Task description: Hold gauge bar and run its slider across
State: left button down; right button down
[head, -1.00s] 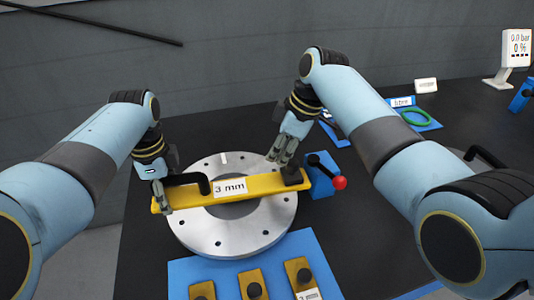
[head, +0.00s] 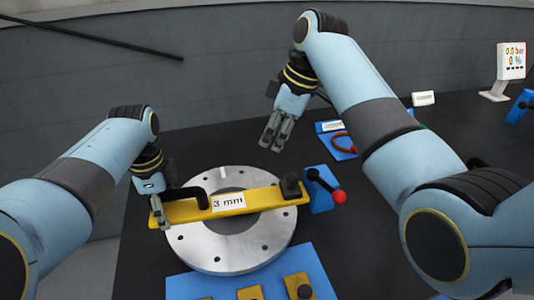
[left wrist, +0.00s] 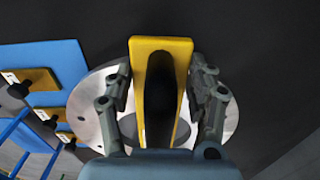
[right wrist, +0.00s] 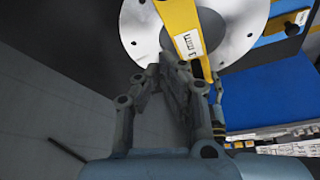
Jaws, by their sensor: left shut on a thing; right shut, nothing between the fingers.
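The yellow gauge bar (head: 258,200), labelled 3 mm, lies across the grey flanged ring (head: 215,257). A black bent handle (head: 190,192) rises near its left end. The dark slider block (head: 291,186) with a knob sits at the bar's right end. My left gripper (head: 162,212) is shut on the bar's left end; in the left wrist view its fingers (left wrist: 162,98) flank the bar. My right gripper (head: 275,136) is shut and empty, in the air behind the ring and apart from the slider. The right wrist view shows its closed fingers (right wrist: 172,75) with the bar beyond.
A blue block (head: 321,192) with a red-balled lever stands close to the bar's right end. A blue tray (head: 317,262) with several yellow bars is in front. A reddish ring (head: 342,144) lies on a blue mat behind. A display (head: 510,62) stands far right.

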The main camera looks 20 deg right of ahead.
dwell(0.3)
pick_arm(q)
jog(key=shift+c, duration=1.8)
grip_release()
